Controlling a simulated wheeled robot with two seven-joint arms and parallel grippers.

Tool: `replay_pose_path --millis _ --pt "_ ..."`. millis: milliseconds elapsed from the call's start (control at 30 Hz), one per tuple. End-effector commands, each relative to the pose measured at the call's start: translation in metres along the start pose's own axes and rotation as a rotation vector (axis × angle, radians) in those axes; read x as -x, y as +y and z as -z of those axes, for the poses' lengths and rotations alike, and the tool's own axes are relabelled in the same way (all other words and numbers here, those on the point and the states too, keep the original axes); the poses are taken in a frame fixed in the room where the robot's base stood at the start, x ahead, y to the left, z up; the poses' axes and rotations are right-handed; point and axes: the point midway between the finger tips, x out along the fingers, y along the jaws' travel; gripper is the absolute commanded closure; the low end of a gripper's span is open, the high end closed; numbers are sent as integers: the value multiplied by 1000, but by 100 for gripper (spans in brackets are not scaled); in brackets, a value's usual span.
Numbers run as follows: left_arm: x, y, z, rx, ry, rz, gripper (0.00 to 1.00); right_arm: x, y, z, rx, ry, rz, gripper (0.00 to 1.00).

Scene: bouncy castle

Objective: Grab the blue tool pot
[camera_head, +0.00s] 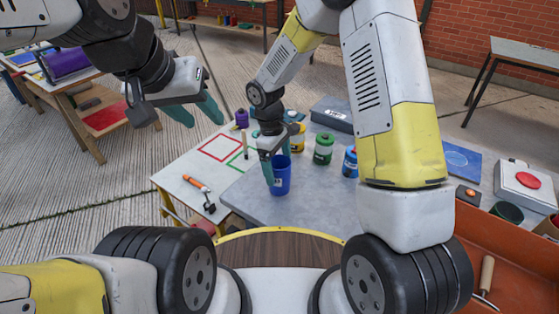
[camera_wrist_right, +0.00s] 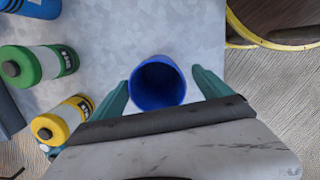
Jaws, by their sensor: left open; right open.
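The blue tool pot (camera_head: 281,176) stands upright on the grey table top (camera_head: 318,190) in the head view. In the right wrist view the blue tool pot (camera_wrist_right: 157,83) shows its round open mouth from above and looks empty. My right gripper (camera_head: 272,172) is open at the pot. In the right wrist view its two green fingers (camera_wrist_right: 161,90) are on either side of the pot, with a gap visible at the right finger. Whether the left finger touches the pot is unclear. My left gripper (camera_head: 196,112) is open and empty in the air at the upper left, away from the table.
Green (camera_head: 323,149), yellow (camera_head: 297,137) and blue (camera_head: 350,162) labelled canisters stand behind and right of the pot. An orange-handled tool (camera_head: 199,188) lies on the white board at left. An orange tray (camera_head: 510,262) is at the right. The table left of the pot is mostly clear.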

Motion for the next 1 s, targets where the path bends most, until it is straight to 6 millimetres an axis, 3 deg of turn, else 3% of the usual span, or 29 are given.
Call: replay_pose_path --millis 233,567,1000 --pt "0 0 0 0 0 0 57 -37 2 0 -1 -3 2 11" --pt "0 0 0 0 0 0 57 -44 3 0 -2 0 0 11" --pt "0 0 0 0 0 0 57 -44 3 0 -2 1 -1 92"
